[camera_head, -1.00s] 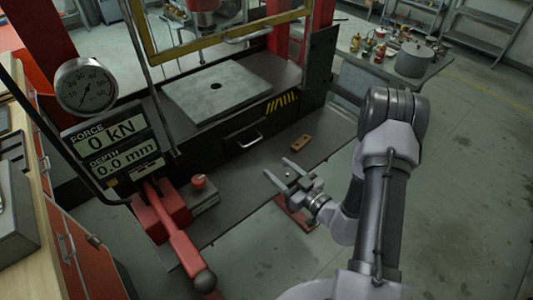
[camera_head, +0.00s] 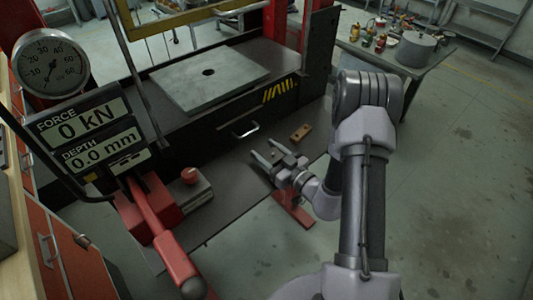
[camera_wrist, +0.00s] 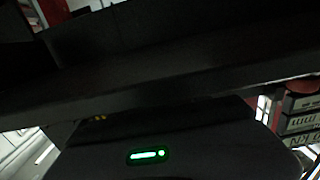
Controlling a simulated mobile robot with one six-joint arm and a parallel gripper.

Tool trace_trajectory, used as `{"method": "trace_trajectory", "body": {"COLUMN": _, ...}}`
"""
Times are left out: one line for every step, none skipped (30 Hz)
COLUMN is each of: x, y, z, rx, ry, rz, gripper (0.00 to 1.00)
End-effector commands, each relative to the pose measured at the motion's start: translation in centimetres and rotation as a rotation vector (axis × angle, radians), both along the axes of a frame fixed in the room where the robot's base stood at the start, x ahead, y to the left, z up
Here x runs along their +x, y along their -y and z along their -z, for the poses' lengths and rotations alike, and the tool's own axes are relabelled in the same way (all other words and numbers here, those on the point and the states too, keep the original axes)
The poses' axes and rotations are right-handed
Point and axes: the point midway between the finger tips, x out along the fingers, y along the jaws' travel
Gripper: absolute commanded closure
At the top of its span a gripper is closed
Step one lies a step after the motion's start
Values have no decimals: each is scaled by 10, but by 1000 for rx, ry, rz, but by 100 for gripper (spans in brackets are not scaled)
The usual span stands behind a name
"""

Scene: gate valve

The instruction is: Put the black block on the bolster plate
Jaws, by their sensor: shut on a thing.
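The bolster plate (camera_head: 180,84) is a grey square plate with a round hole, flat on the press bed in the head view. My gripper (camera_head: 262,148) is below and to the right of it in the picture, over the dark lower shelf, with its fingers pointing up-left. The fingers stand apart, shut on the black block. The block is hard to make out against the dark shelf. In the wrist view my gripper's dark housing with a green light fills the lower part, and a broad dark shape lies above; I cannot tell block from press there.
A tan block (camera_head: 300,132) lies on the shelf near my gripper. The force display (camera_head: 88,135) and dial gauge (camera_head: 50,63) are at far left. Press columns flank the plate.

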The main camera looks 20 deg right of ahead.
Motion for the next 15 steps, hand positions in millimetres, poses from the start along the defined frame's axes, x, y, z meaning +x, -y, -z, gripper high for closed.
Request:
{"method": "trace_trajectory", "body": {"x": 0, "y": 0, "z": 1, "rx": 0, "ry": 1, "rz": 1, "gripper": 100}}
{"method": "trace_trajectory", "body": {"x": 0, "y": 0, "z": 2, "rx": 0, "ry": -1, "rz": 0, "gripper": 42}}
{"method": "trace_trajectory", "body": {"x": 0, "y": 0, "z": 1, "rx": 0, "ry": 0, "rz": 0, "gripper": 34}}
{"method": "trace_trajectory", "body": {"x": 0, "y": 0, "z": 1, "rx": 0, "ry": 0, "rz": 0, "gripper": 28}}
{"method": "trace_trajectory", "body": {"x": 0, "y": 0, "z": 1, "rx": 0, "ry": 0, "rz": 0, "gripper": 24}}
{"method": "trace_trajectory", "body": {"x": 0, "y": 0, "z": 1, "rx": 0, "ry": 0, "rz": 0, "gripper": 24}}
{"method": "trace_trajectory", "body": {"x": 0, "y": 0, "z": 1, "rx": 0, "ry": 0, "rz": 0, "gripper": 24}}
{"method": "trace_trajectory", "body": {"x": 0, "y": 0, "z": 1, "rx": 0, "ry": 0, "rz": 0, "gripper": 24}}
{"method": "trace_trajectory", "body": {"x": 0, "y": 0, "z": 1, "rx": 0, "ry": 0, "rz": 0, "gripper": 24}}
{"method": "trace_trajectory", "body": {"x": 0, "y": 0, "z": 1, "rx": 0, "ry": 0, "rz": 0, "gripper": 24}}
{"method": "trace_trajectory", "body": {"x": 0, "y": 0, "z": 1, "rx": 0, "ry": 0, "rz": 0, "gripper": 24}}
{"method": "trace_trajectory", "body": {"x": 0, "y": 0, "z": 1, "rx": 0, "ry": 0, "rz": 0, "gripper": 24}}
{"method": "trace_trajectory", "body": {"x": 0, "y": 0, "z": 1, "rx": 0, "ry": 0, "rz": 0, "gripper": 24}}
{"method": "trace_trajectory", "body": {"x": 0, "y": 0, "z": 0, "rx": 0, "ry": 0, "rz": 0, "gripper": 24}}
{"method": "trace_trajectory", "body": {"x": -1, "y": 0, "z": -2, "rx": 0, "ry": 0, "rz": 0, "gripper": 24}}
